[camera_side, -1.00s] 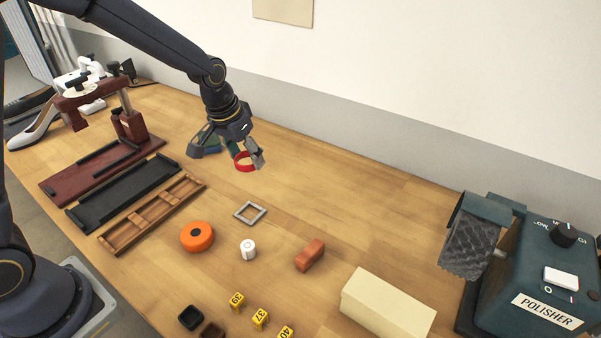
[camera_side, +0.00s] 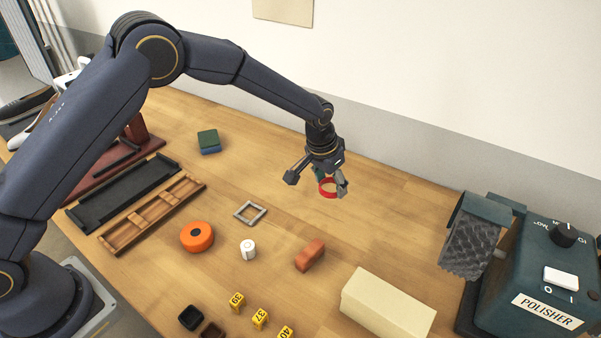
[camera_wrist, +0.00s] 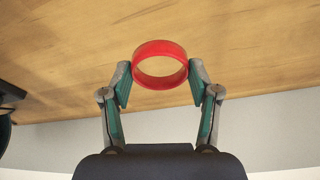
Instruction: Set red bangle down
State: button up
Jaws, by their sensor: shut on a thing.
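The red bangle (camera_side: 328,194) is held between the two fingers of my gripper (camera_side: 330,183), above the wooden table (camera_side: 390,235) toward its back edge. In the wrist view my gripper (camera_wrist: 160,80) is shut on the bangle (camera_wrist: 160,49), with one fingertip pressed on each side of the ring. The ring is round and its open middle shows bare wood. The exact height above the table is hard to tell.
Bare wood lies around and right of my gripper. The polisher (camera_side: 535,270) stands right. A green-blue block (camera_side: 208,143) lies left.

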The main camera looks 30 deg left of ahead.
aim_at(336, 202)
jog(key=shift+w+d+f, duration=0.2)
jog(key=shift+w+f, duration=0.6)
jog(key=shift+f, duration=0.2)
jog(key=shift+s+x, duration=0.15)
jog(key=shift+x, duration=0.65)
jog(key=shift+s+x, duration=0.15)
jog(key=shift+x, duration=0.6)
jog(key=shift+f, duration=0.25)
jog(key=o, duration=1)
jog(key=shift+o, duration=0.2)
